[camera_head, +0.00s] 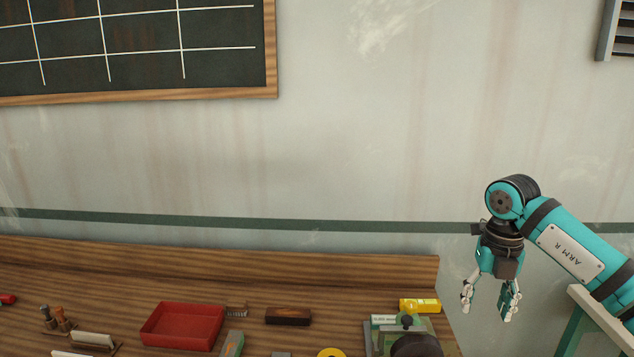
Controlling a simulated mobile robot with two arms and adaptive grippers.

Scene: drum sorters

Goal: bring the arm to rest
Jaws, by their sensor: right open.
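My right arm (565,240) is teal and comes in from the right edge, with a plate marked "ARM R". My right gripper (488,304) hangs from it and points down. Its two fingers are apart with nothing between them. It shows just right of the table's right edge, beside a yellow item. My left gripper is out of view.
A wooden table (220,270) fills the lower left. On it are a red tray (183,326), a dark brown block (288,316), a yellow item (420,306) and several small tools. A chalkboard (140,50) hangs on the wall. The air above the table is clear.

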